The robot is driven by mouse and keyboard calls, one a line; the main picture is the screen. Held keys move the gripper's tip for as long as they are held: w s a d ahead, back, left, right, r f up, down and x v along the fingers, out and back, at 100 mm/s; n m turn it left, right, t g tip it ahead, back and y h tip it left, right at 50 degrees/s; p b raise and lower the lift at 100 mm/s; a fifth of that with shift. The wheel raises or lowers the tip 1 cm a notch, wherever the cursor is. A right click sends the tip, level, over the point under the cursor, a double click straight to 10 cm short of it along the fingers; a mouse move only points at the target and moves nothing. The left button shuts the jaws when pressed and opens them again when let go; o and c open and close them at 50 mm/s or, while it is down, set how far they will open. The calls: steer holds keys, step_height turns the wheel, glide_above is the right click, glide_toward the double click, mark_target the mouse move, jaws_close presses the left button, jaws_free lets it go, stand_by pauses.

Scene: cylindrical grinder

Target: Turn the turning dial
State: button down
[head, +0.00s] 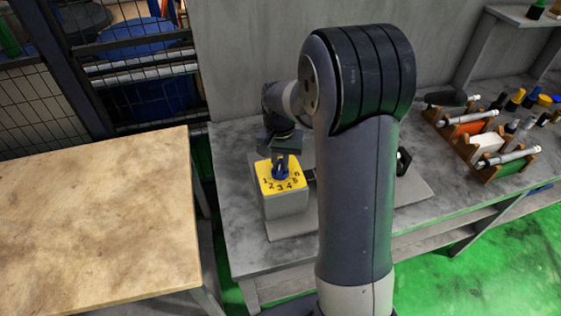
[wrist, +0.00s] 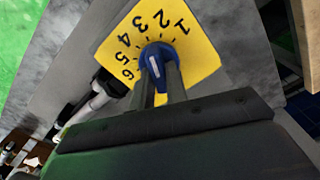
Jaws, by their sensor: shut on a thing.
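The turning dial is a small blue knob (wrist: 153,58) with a white pointer line, at the centre of a yellow face (wrist: 190,50) numbered 1 to 6. In the head view the yellow face (head: 268,182) tops a grey box (head: 286,207) on the workbench. My gripper (wrist: 160,72) is shut on the blue knob, one finger on each side. In the head view my gripper (head: 281,165) comes down on the knob from above and hides part of it. In the wrist view the white line slants slightly and points at no number clearly.
The box stands on a grey plate (head: 290,234) on the workbench (head: 235,235). A wooden rack (head: 467,140) with tools is at the right. A tan table (head: 95,225) stands at the left, bare on top. A grey wall rises behind the bench.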

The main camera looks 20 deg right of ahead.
mark_target(280, 163)
steer(key=shift+n, duration=0.8)
steer(key=c, duration=1.4)
jaws_free()
step_height(280, 163, up, 11)
steer(key=b, duration=0.1)
steer(key=shift+f, duration=0.2)
step_height(280, 163, down, 11)
steer(key=shift+r+p, duration=0.1)
steer(key=shift+p, duration=0.35)
steer(key=shift+r, duration=0.1)
